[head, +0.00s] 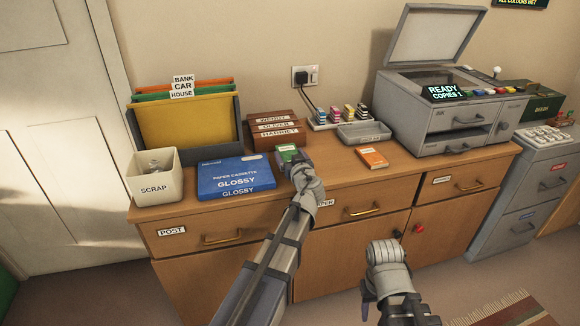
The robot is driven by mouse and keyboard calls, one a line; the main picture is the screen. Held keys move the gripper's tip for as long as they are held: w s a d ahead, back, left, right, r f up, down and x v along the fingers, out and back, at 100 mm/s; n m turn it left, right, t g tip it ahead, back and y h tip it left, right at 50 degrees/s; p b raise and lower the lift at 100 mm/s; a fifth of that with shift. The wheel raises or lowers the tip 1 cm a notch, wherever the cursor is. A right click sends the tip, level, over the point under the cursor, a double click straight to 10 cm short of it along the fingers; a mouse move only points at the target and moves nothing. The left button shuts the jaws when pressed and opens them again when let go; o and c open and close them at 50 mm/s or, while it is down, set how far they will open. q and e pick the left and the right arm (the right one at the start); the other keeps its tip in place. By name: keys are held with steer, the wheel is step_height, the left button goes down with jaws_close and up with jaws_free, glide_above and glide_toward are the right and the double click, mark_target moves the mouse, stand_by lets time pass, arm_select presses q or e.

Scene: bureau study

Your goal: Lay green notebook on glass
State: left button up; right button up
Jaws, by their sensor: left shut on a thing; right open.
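The small green notebook (285,153) is near the middle of the wooden cabinet's top, in front of the name-labelled boxes. My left gripper (298,163) is shut on it, and the fingers hide part of it. I cannot tell whether the notebook still touches the cabinet top. The copier (411,118) stands at the right end of the cabinet with its lid (432,36) raised. Its glass (418,79) is a flat area under the lid, partly hidden by the display. My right gripper (384,252) is open and empty in front of the cabinet doors.
An orange notebook (372,158) and a grey tray (363,132) lie between my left gripper and the copier. Small coloured blocks (348,112) sit behind.

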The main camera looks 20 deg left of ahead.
arm_select(q)
steer(key=shift+f+b, duration=0.9)
steer(key=shift+f, duration=0.45)
arm_select(e)
steer(key=shift+f, duration=1.35)
arm_select(q)
steer(key=shift+f, duration=0.15)
steer(key=o, duration=1.2)
steer(key=shift+c, duration=0.2)
arm_select(e)
steer(key=shift+f, duration=0.1)
arm_select(q)
steer(key=shift+r, duration=0.3)
steer(key=p+v, duration=0.1)
steer(key=v, duration=1.1)
steer(key=shift+f+p, duration=0.2)
steer(key=shift+p, duration=0.2)
arm_select(e)
step_height(320, 180, up, 2)
steer(key=shift+r, duration=0.1)
